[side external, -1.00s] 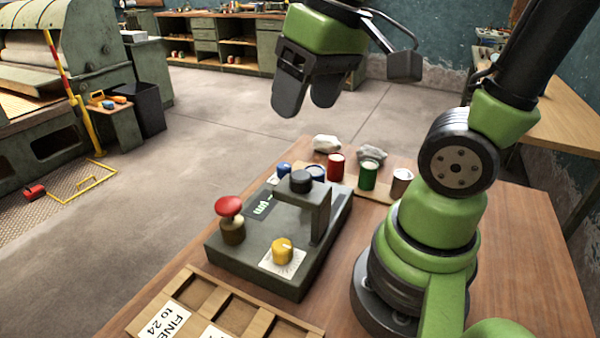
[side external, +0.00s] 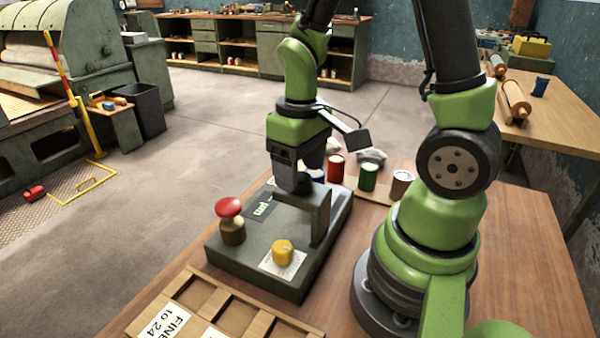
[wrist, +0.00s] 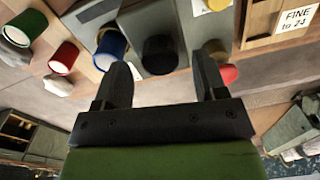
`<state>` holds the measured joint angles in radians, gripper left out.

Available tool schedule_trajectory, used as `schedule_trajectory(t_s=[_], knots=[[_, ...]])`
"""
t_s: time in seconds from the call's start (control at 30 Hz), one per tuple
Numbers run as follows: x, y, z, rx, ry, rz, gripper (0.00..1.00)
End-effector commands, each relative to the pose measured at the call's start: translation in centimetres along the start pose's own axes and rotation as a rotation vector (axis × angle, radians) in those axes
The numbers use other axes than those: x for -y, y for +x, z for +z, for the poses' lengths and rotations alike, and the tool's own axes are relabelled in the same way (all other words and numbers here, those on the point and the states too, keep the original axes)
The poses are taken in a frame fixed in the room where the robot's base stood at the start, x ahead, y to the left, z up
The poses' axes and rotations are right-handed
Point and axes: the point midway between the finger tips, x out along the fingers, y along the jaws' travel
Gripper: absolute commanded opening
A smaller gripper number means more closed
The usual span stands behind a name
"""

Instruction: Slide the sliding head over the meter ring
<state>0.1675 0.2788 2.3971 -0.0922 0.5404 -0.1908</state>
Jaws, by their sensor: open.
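A grey measuring device (side external: 225,262) stands on the wooden table. Its raised grey arm, which I take for the sliding head (side external: 318,212), carries a black round knob (wrist: 158,54). My gripper (side external: 290,188) is lowered at this knob, pointing down, with its fingers open. In the wrist view the fingers (wrist: 161,66) stand apart on either side of the knob, with gaps visible; no grip shows. In the side view the fingers mostly hide the knob. I cannot pick out the meter ring for certain.
The device also has a red mushroom button (side external: 229,207), a yellow dial (side external: 282,251) and a small display (side external: 263,209). A compartmented wooden tray (side external: 245,312) lies in front.

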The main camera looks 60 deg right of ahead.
Motion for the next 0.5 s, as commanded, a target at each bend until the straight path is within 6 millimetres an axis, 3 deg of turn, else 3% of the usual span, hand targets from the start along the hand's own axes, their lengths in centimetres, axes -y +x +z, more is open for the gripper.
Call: schedule_trajectory(t_s=[0.17,0.47,0.5], knots=[[0.0,1.3,0.1,0.002,0.0,0.0,0.65],[0.0,1.6,0.0,-0.001,0.001,0.0,0.65],[0.0,1.5,0.0,-0.001,0.001,0.0,0.61]])
